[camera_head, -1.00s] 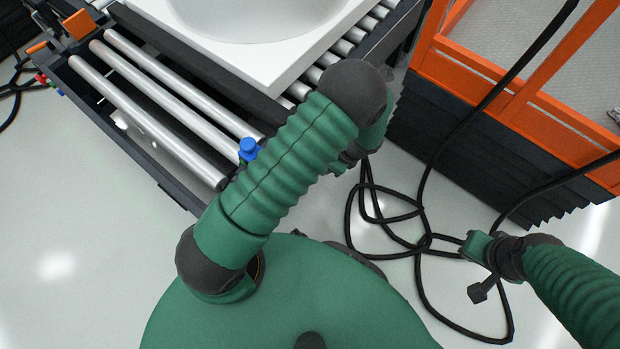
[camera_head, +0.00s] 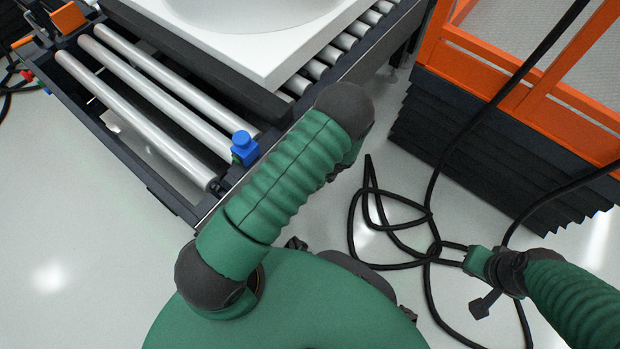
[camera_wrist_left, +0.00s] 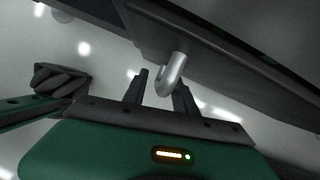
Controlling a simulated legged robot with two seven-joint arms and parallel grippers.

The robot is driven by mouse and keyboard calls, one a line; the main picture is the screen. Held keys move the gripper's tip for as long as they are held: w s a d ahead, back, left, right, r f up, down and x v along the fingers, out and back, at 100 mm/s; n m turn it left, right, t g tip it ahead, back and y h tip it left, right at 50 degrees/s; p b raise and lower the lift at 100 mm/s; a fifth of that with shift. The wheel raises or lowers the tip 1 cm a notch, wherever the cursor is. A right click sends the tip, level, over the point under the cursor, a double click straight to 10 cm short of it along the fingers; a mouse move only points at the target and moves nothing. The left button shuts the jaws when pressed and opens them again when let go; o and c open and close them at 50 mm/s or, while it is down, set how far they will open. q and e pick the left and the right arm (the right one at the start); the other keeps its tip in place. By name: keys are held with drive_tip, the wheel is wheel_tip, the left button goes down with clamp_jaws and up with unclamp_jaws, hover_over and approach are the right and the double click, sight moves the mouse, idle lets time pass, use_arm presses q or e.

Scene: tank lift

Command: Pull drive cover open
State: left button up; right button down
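A dark panel (camera_wrist_left: 235,50), which may be the drive cover, slants across the top of the left wrist view. A rounded grey metal handle (camera_wrist_left: 172,75) sticks down from it. My left gripper (camera_wrist_left: 162,92) is open, its two dark fingers apart with the handle between them in the picture; I cannot tell whether they touch it. In the head view my own green forearm hides the left gripper and the handle.
A roller conveyor (camera_head: 150,92) with a white tank part (camera_head: 275,62) fills the upper left. A blue-capped fitting (camera_head: 243,148) sits at its near corner. An orange-framed lift (camera_head: 480,45) stands upper right. Black cables (camera_head: 385,262) loop on the floor; the lower left floor is clear.

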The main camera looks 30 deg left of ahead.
use_arm(q)
clamp_jaws()
idle(1.2)
